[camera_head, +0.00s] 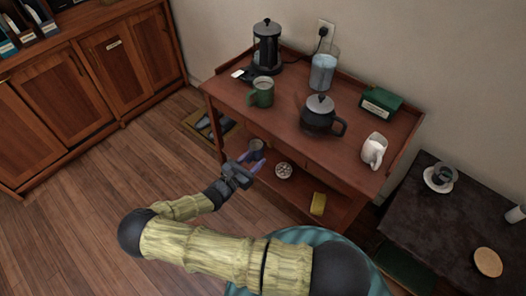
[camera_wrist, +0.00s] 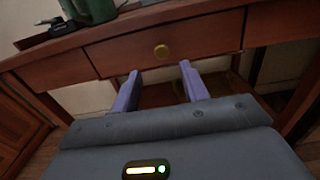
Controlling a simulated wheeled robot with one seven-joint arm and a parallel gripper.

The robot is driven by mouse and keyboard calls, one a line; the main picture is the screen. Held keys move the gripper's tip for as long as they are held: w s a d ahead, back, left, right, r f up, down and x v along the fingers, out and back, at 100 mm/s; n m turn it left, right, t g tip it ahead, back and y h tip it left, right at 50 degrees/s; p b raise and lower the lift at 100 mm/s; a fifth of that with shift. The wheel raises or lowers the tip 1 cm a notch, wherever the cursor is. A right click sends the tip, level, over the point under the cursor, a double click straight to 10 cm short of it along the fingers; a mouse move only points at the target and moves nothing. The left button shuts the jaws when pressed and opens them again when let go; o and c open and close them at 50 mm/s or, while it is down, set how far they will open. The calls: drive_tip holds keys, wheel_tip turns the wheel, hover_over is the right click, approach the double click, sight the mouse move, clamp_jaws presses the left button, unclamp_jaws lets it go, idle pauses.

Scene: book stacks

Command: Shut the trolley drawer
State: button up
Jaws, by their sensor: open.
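The wooden trolley (camera_head: 292,128) stands against the wall.
On the trolley top are a green mug (camera_head: 262,93), a French press (camera_head: 267,45), a glass jug (camera_head: 324,70), a dark teapot (camera_head: 321,115), a green box (camera_head: 381,103) and a white pitcher (camera_head: 374,150). A dark table (camera_head: 420,215) stands right.

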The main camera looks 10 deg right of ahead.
drive_tip(key=v, duration=0.9)
drive_tip(key=shift+s+a, duration=0.1)
drive_tip(key=shift+a, duration=0.05)
drive_tip(key=s+d+r+m+g+y, duration=0.85)
drive_tip(key=r+m+g, duration=0.35)
drive_tip(key=m, duration=0.4)
drive_tip(key=s+d+r+m+t+y+p, duration=0.1)
drive_tip(key=r+m+y+p, duration=0.1)
drive_tip(key=r+p, duration=0.3)
drive_tip(key=s+d+r+m+t+y+p, duration=0.1)
drive_tip(key=r+m+p, duration=0.3)
drive_tip(key=r, duration=0.9)
drive_tip(key=s+d+r+m+t+y+p, duration=0.1)
drive_tip(key=d+r+m+t+y+p, duration=0.1)
drive_tip(key=r+p, duration=0.4)
wheel_tip(320, 180, up, 4)
drive_tip(key=shift+s+m+y, duration=0.3)
drive_tip(key=shift+m+y, duration=0.25)
drive_tip(key=shift+m, duration=0.05)
